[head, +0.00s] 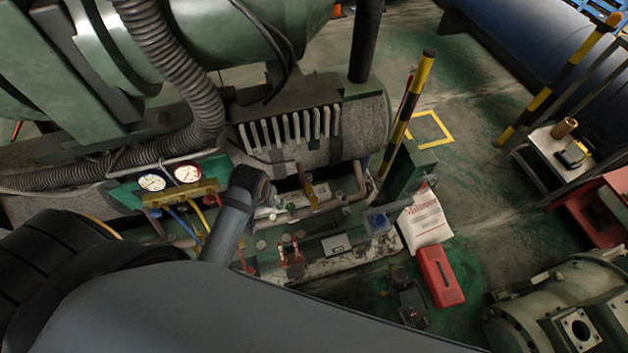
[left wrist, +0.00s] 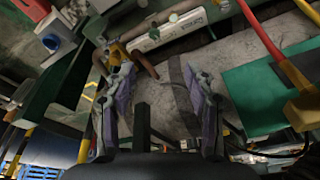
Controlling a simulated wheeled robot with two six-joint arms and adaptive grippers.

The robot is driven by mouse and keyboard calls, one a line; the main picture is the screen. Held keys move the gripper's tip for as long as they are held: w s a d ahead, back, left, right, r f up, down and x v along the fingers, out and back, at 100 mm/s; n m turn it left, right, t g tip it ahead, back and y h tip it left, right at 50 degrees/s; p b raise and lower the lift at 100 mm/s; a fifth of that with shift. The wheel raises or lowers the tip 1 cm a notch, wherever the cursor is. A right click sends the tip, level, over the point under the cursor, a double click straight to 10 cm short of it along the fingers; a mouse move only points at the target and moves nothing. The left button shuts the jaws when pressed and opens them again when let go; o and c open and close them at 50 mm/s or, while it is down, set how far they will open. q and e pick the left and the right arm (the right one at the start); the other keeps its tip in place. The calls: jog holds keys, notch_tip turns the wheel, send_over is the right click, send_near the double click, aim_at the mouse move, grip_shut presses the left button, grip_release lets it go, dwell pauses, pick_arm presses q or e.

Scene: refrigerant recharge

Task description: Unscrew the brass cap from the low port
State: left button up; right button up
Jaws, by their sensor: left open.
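My left gripper (left wrist: 160,95) is open and empty in the left wrist view, its two purple-grey fingers wide apart above a grey surface. In that view a pale labelled pipe (left wrist: 195,24) lies beyond the fingertips, with small round fittings (left wrist: 154,33) on it. A brass-coloured valve (left wrist: 117,52) is beside the left finger. The head view shows pale round fittings (head: 290,207) and a brass valve (head: 318,195) on the skid. I cannot tell which fitting is the low port or make out its brass cap. My left fingers are hidden in the head view; my right gripper is in neither view.
A gauge manifold (head: 180,194) with two dials and coloured hoses stands on a green panel. A ribbed hose (head: 165,65) hangs above it. A white sack (head: 424,218) and red box (head: 440,276) lie right of the skid. A striped post (head: 408,110) stands nearby.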

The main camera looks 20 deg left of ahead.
pick_arm(q)
jog(key=w+d+f+n+g, duration=0.1)
jog(key=w+d+f+n, duration=0.2)
jog(key=w+f, duration=0.4)
jog(key=n+g+h, duration=0.1)
jog(key=n+g, duration=0.1)
send_over(314, 198)
notch_tip(314, 198, down, 3)
jog(key=shift+d+r, duration=0.15)
jog(key=shift+s+f+b, duration=0.1)
jog(key=shift+f+b, duration=0.25)
jog(key=shift+b, duration=0.05)
notch_tip(314, 198, down, 8)
jog(key=b, duration=0.8)
jog(key=shift+b, duration=0.4)
jog(key=shift+r, duration=0.1)
grip_shut()
